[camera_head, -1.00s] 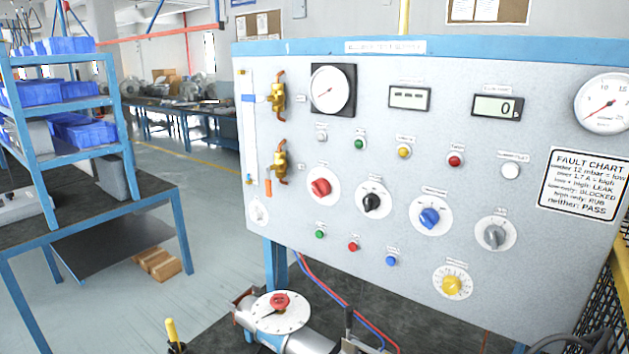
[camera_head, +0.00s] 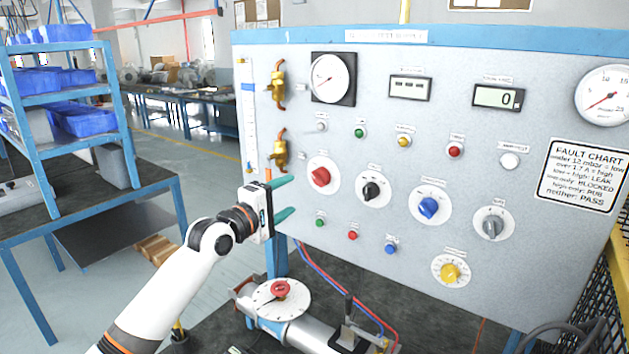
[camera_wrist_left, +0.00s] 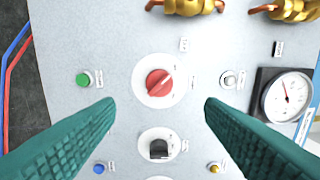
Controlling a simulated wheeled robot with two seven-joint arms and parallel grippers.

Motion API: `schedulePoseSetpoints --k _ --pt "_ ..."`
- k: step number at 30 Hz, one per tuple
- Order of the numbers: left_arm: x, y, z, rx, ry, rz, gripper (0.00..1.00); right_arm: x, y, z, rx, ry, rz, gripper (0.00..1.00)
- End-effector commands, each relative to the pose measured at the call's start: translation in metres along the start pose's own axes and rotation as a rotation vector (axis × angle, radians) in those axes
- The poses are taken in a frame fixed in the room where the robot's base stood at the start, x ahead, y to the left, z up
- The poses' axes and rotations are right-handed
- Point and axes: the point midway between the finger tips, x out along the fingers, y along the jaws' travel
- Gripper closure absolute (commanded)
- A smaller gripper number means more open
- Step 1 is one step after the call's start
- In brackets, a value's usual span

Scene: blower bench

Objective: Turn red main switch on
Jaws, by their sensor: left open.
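The red main switch (camera_head: 321,176) is a red rotary knob on a white round plate at the left of the grey panel. My left gripper (camera_head: 288,198) is open and empty, with two teal fingers. It is in front of the panel, left of and a little below the red knob, apart from it. In the left wrist view its fingers (camera_wrist_left: 160,108) spread on either side of the knob. My right gripper is not in view.
A black knob (camera_head: 373,189) is right of the red one, then a blue knob (camera_head: 429,207). A green button (camera_head: 319,222) lies below the red switch. Brass valves (camera_head: 279,150) stick out at the panel's left. A pipe with a dial (camera_head: 281,298) stands below.

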Motion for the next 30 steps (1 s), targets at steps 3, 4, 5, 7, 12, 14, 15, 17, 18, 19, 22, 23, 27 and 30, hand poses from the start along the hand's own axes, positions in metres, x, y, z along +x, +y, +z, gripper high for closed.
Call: schedulePoseSetpoints --k 3,4,5,7,12,14,15,17,18,19,22,23,27,30 --pt "0.016 -0.002 -0.001 0.002 0.001 0.001 0.37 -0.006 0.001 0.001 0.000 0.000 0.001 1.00" --pt "0.021 -0.003 -0.001 0.002 0.000 0.000 0.37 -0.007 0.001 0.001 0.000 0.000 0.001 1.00" --pt "0.025 -0.003 -0.001 0.004 -0.001 0.002 0.37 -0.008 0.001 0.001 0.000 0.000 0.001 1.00" --pt "0.037 -0.002 -0.001 0.003 0.002 0.002 0.37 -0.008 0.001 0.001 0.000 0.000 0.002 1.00" --pt "0.062 0.001 -0.001 0.004 0.001 0.002 0.37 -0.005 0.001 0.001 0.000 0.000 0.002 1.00" --pt "0.070 0.001 -0.002 0.003 0.002 0.001 0.37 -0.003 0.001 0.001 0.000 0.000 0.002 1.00" --pt "0.076 0.001 -0.001 0.004 0.001 0.001 0.37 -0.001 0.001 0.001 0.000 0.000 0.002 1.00" --pt "0.083 0.001 -0.001 0.006 -0.001 0.001 0.37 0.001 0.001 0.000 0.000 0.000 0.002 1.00" --pt "0.088 0.003 -0.001 0.004 -0.002 0.000 0.37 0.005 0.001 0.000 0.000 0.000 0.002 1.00" --pt "0.091 0.003 0.000 0.002 -0.002 0.001 0.37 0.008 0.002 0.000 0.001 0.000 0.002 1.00" --pt "0.100 0.003 0.000 0.003 -0.002 0.002 0.37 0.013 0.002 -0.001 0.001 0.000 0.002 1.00" --pt "0.102 0.003 0.000 0.004 -0.002 0.002 0.37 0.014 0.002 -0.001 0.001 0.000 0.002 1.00" --pt "0.109 0.002 -0.001 0.004 -0.001 0.002 0.37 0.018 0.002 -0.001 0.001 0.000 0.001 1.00" --pt "0.111 0.001 -0.001 0.006 -0.001 0.001 0.37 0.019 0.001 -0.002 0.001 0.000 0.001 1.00"
